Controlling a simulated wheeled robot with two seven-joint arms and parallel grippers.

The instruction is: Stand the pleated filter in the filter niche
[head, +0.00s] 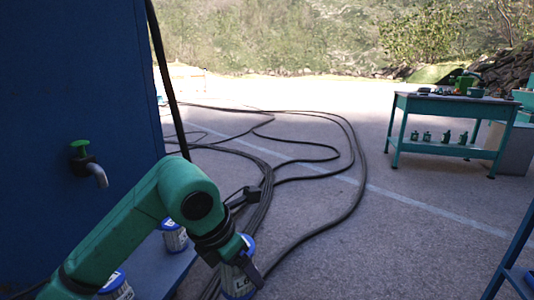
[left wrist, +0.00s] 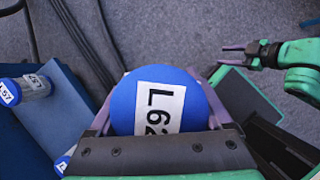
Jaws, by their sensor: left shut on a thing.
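My left gripper (head: 243,262) is shut on a filter (head: 236,284) with a blue cap and a white label, held low in front of the blue cabinet. In the left wrist view the filter's round blue end (left wrist: 125,105) faces the camera between the purple fingers, its label reading "L62"; the gripper mount hides its lower edge. My right gripper (left wrist: 236,54) shows only in the left wrist view, at the upper right, its fingers apart and empty. I cannot make out a filter niche in either view.
Other blue-capped filters (head: 175,236) (head: 114,288) stand on a blue ledge (head: 160,262) by the blue cabinet (head: 70,130) with its tap (head: 88,163). Black cable (head: 345,150) loops across the ground. A green workbench (head: 450,105) stands far right; a blue frame (head: 515,260) is at lower right.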

